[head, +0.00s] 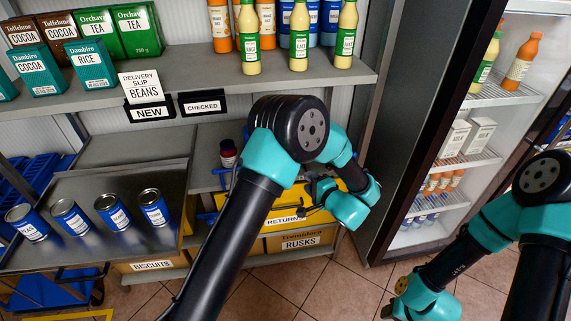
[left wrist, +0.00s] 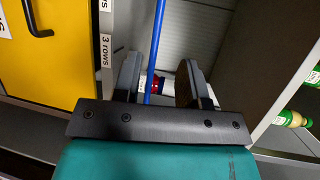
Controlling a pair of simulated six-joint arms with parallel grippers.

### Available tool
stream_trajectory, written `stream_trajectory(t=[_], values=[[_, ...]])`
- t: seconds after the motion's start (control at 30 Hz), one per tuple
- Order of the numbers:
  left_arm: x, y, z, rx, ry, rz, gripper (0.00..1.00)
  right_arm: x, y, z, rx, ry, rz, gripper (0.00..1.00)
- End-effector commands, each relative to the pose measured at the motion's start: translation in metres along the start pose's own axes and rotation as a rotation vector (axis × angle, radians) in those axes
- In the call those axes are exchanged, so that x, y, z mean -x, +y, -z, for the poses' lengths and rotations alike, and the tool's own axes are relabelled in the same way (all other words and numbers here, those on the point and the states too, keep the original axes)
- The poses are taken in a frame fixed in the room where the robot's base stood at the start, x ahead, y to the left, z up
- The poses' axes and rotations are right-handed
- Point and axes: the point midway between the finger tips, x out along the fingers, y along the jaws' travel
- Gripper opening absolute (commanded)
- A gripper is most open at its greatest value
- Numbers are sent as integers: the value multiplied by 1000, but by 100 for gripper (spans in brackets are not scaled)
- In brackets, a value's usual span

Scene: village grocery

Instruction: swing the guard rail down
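The guard rail appears as a thin blue bar (left wrist: 156,50) in the left wrist view. It also shows in the head view as a short blue piece (head: 222,171) at the middle shelf, the rest hidden behind my left arm. My left gripper (left wrist: 160,70) is open, with its two dark fingers apart on either side of the bar. I see gaps between the bar and both fingers. In the head view my left arm hides most of this gripper. My right wrist is at the lower right of the head view, its fingers not clearly visible.
A dark jar with a red lid (head: 228,153) stands behind the bar. Blue cans (head: 70,217) stand on the tilted shelf at left. A yellow returns box (head: 285,219) is below. An open fridge (head: 450,170) stands at right. Bottles and tea boxes fill the top shelf.

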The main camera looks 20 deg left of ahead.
Motion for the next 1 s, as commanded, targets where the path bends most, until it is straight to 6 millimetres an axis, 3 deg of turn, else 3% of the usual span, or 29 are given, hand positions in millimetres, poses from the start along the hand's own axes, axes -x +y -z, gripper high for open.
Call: stream_trajectory(t=[0.7,1.0], values=[[-122,0,-1,2,-3,0,39,0,0,0,0,0,0,43],[-151,0,-1,1,-2,0,39,0,0,0,0,0,0,43]])
